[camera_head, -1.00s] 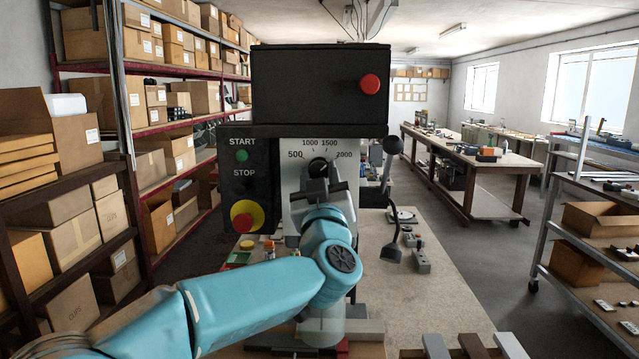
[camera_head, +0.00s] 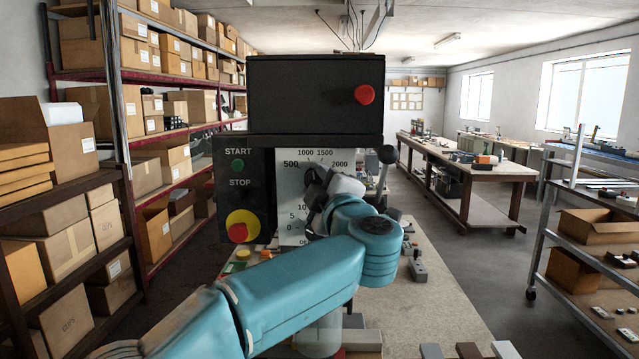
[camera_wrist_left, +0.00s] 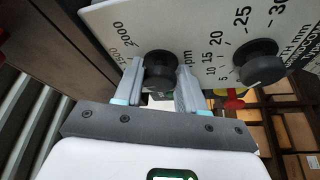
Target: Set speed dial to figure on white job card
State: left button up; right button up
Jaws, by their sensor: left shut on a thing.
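The speed dial is a round black knob (camera_wrist_left: 160,68) on the white scale plate (camera_wrist_left: 215,20), with 1500, 2000 and "rpm" printed near it. My left gripper (camera_wrist_left: 160,82) has one finger on each side of this knob and is shut on it. In the head view the left gripper (camera_head: 318,184) covers the dial, below the plate's figures 500, 1000, 1500 and 2000 (camera_head: 340,165). The dial's pointer cannot be read. I cannot make out a white job card. My right gripper is not in view.
A second black knob (camera_wrist_left: 261,62) with a mm scale sits close beside the dial. The black control panel has a green start button (camera_head: 238,164) and a yellow and red stop button (camera_head: 242,227). A ball-ended lever (camera_head: 387,155) stands right of the plate.

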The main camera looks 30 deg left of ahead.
pick_arm(q)
jog(key=shift+n+g+p, duration=0.3)
jog(key=shift+n+g, duration=0.3)
jog(key=shift+n, duration=0.7)
jog(key=shift+h, duration=0.3)
jog(key=o, duration=1)
jog(key=shift+o, duration=0.2)
jog(key=shift+s+r, duration=0.15)
jog(key=shift+s, duration=0.15)
jog(key=shift+w+d, duration=0.1)
jog(key=shift+w, duration=0.1)
jog(key=b+v, duration=0.5)
jog(key=v, duration=1.1)
jog(key=shift+s, duration=0.25)
